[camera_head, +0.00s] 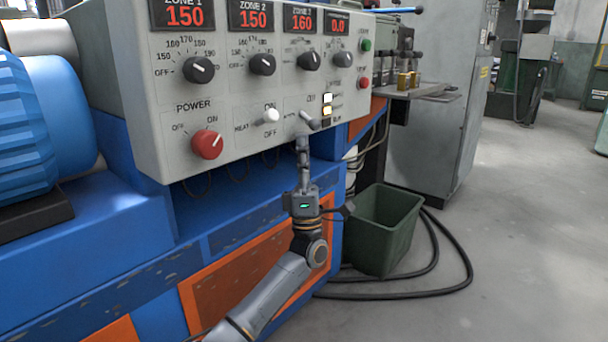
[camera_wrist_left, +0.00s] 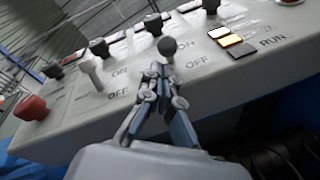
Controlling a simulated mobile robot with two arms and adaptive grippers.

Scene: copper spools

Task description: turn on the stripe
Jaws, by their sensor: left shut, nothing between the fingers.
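A panel (camera_head: 235,130) carries two toggle levers with ON and OFF marks. The grey-tipped lever (camera_head: 309,119) is the right one; it also shows dark-tipped in the left wrist view (camera_wrist_left: 167,47). The white lever (camera_head: 270,116) is to its left and also shows in the left wrist view (camera_wrist_left: 88,67). The small label beside the grey lever is too blurred to read. My left gripper (camera_head: 303,139) is shut and empty, its tips just below the grey lever. In the left wrist view the fingertips (camera_wrist_left: 158,70) point at that lever; whether they touch it I cannot tell.
A red POWER knob (camera_head: 207,144) is at lower left, with black dials (camera_head: 262,64) above. Indicator lamps (camera_head: 327,110) beside the grey lever show white, yellow and dark. A green bin (camera_head: 385,230) and black hoses (camera_head: 450,288) lie on the floor at right.

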